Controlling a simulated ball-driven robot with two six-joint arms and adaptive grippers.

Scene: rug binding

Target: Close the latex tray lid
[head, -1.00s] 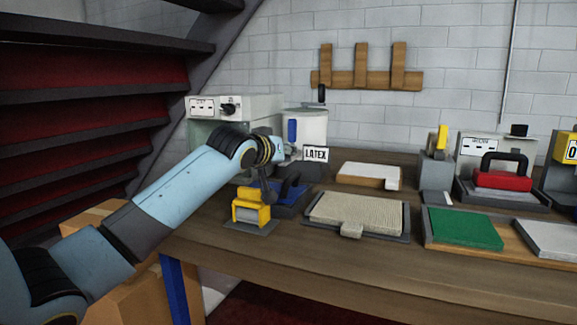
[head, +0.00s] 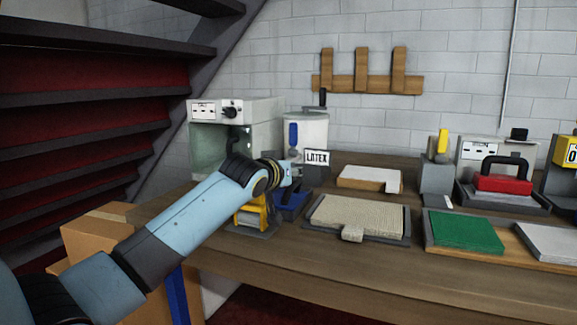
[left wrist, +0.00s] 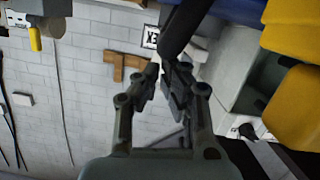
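A low blue tray (head: 292,203) stands on the bench, with a LATEX sign (head: 317,157) behind it. I take it to be the latex tray; my arm partly covers it, and how far its lid is open cannot be told. My left gripper (head: 291,173) is just above the tray. In the left wrist view, the left gripper's fingers (left wrist: 161,70) come close together beside a dark bar (left wrist: 181,30), perhaps a handle. Whether they grip it is unclear. Blue (left wrist: 235,9) shows beyond it. My right gripper is not in view.
A yellow roller device (head: 250,214) stands close at the left, partly behind my arm. A beige rug piece (head: 355,213) lies on a board to the right. A white pot (head: 311,132) and open metal box (head: 210,140) stand behind.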

